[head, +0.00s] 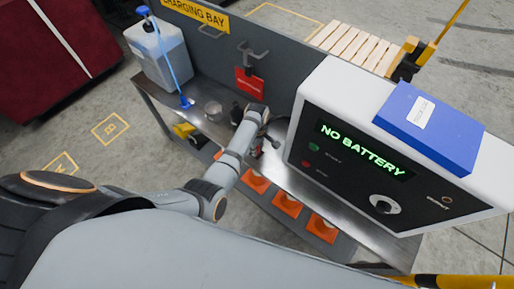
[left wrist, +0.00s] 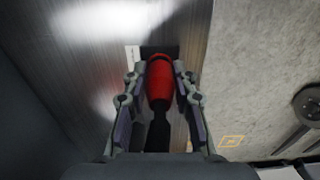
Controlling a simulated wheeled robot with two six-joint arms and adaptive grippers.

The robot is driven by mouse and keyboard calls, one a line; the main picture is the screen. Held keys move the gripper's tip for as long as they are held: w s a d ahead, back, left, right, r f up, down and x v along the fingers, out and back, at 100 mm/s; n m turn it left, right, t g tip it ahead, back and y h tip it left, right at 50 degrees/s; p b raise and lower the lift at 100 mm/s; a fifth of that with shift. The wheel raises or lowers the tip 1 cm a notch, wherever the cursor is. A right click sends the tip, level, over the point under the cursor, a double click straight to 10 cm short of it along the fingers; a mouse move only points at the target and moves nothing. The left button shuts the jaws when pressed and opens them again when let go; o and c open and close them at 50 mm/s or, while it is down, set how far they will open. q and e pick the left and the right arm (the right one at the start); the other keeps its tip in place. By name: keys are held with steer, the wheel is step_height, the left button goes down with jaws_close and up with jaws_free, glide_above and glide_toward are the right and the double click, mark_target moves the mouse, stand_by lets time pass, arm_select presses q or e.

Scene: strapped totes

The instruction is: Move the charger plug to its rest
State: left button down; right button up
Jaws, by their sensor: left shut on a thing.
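The charger plug (left wrist: 160,82), red with a black lower part, sits between the two fingers of my left gripper (left wrist: 160,100) in the left wrist view. The gripper is shut on it. Its far end is over or against a dark square patch (left wrist: 158,51) on the metal surface; I cannot tell whether it touches. In the head view my left gripper (head: 266,143) is low over the bench in front of the charger, and the plug is mostly hidden there. A grey double hook (head: 252,52) is on the back panel above a red tag (head: 250,80). I cannot tell which part is the rest.
The white charger (head: 305,95) reads NO BATTERY and carries a blue box (head: 430,128). A translucent jug (head: 160,57) with a blue tube stands at the bench's left end. A metal bench top (head: 205,118) shows left of my gripper.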

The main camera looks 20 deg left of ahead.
arm_select(q)
steer(key=shift+r, duration=0.1)
stand_by(0.6)
steer(key=shift+p, duration=0.35)
stand_by(0.6)
stand_by(0.4)
steer(key=shift+p, duration=0.5)
steer(key=shift+f+b, duration=0.45)
steer(key=shift+f, duration=0.2)
steer(key=c, duration=1)
jaws_free()
